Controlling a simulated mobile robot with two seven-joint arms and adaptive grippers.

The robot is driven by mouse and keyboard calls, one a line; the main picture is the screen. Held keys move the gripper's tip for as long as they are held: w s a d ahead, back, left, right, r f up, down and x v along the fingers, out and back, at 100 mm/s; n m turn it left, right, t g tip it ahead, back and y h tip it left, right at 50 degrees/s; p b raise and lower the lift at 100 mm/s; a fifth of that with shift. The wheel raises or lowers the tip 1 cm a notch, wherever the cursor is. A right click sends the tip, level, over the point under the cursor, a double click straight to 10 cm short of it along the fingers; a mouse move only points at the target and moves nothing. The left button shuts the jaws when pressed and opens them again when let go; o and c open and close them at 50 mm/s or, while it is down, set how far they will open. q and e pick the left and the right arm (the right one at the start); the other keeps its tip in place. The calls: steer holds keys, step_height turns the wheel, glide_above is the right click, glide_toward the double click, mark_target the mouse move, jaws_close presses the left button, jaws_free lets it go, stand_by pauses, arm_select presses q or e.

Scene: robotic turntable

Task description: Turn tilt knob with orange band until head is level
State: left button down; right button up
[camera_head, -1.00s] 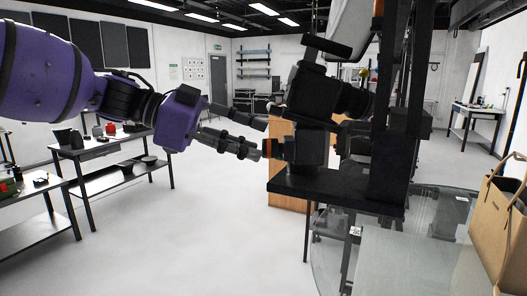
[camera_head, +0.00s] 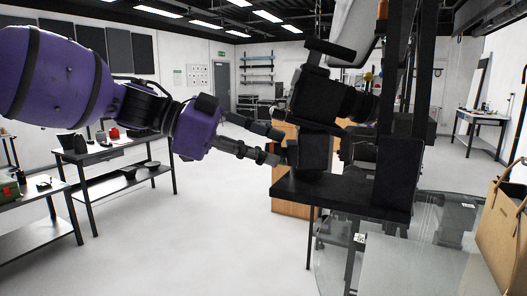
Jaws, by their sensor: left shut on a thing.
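The black head (camera_head: 328,96) sits on a dark mount block (camera_head: 315,151) above a black platform (camera_head: 340,196). The head looks tilted, its rear higher on the left and its front slanting down to the right. My left gripper (camera_head: 282,147) comes in from the left and is shut at the left side of the mount block, where the tilt knob is. My right gripper is not in view.
Black uprights (camera_head: 397,150) stand right behind the head. A glass disc (camera_head: 330,262) lies below the platform. A tan bag (camera_head: 503,232) is at the far right. Workbenches (camera_head: 110,152) with small items stand at the left, with open floor between.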

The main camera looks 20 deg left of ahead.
arm_select(q)
steer(key=shift+s+d+f, duration=0.1)
steer(key=shift+s+f, duration=0.05)
steer(key=m+t+p, duration=0.1)
steer(key=m, duration=0.1)
steer(key=f+m+t+p, duration=0.1)
steer(key=m, duration=0.1)
steer(key=shift+s+m+t, duration=0.1)
steer(key=shift+m+t, duration=0.3)
steer(key=shift+f, duration=0.1)
stand_by(0.5)
steer(key=c, duration=1.5)
jaws_free()
steer(key=shift+c, duration=0.2)
steer(key=shift+r+y, duration=0.2)
steer(key=shift+y, duration=0.1)
steer(key=shift+r, duration=0.1)
steer(key=shift+r, duration=0.1)
